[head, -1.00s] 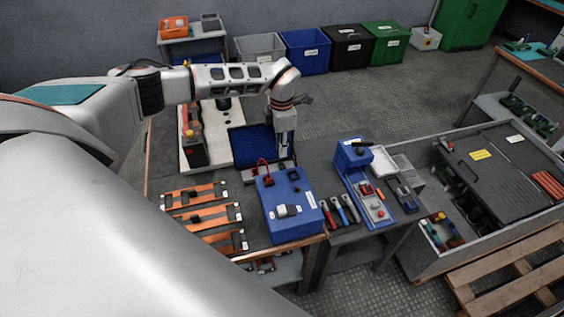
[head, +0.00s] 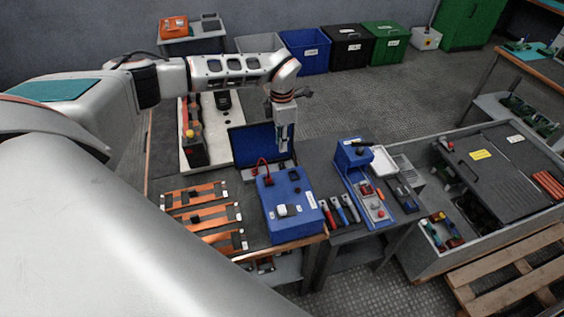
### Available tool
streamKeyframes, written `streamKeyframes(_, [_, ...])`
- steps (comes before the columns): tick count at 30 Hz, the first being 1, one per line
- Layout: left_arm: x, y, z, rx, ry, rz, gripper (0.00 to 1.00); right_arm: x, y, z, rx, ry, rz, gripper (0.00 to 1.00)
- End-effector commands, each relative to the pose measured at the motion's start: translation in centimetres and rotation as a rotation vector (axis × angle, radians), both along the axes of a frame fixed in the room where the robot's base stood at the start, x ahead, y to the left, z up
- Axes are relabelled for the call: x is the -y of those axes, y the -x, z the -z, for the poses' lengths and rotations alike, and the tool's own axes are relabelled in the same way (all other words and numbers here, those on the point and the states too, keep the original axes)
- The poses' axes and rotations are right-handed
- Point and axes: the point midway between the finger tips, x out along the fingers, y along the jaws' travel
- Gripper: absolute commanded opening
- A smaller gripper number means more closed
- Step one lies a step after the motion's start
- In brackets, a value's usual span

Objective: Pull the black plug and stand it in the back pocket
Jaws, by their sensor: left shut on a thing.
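My left gripper (head: 283,148) hangs pointing down above the back edge of the blue box (head: 276,223). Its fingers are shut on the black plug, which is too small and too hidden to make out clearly. On the box top, a red plug (head: 268,181) with a red lead sits at the back left. A dark socket spot (head: 293,176) lies to its right. A white-and-dark knob (head: 287,210) is nearer the front. The back pocket cannot be told apart clearly behind the box. My right gripper is not in view.
An open blue-lined case (head: 250,142) stands behind the blue box. Orange-and-black bars (head: 195,194) lie to the left. Pliers-like tools (head: 338,211) and a blue fixture (head: 352,155) are to the right. A white board (head: 221,120) with dark parts lies at the back left.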

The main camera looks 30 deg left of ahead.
Motion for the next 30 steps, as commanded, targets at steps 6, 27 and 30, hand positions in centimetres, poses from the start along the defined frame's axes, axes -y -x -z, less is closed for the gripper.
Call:
streamKeyframes(6, [0.6,0.4,0.0,0.0,0.0,0.002,0.0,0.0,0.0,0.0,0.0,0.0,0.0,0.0])
streamKeyframes(27, [3.7,2.6,0.0,-0.001,-0.001,0.001,0.0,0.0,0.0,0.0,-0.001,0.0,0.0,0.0])
streamKeyframes(30, [4.1,2.9,0.0,0.0,0.0,0.001,0.0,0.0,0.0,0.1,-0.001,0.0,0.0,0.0])
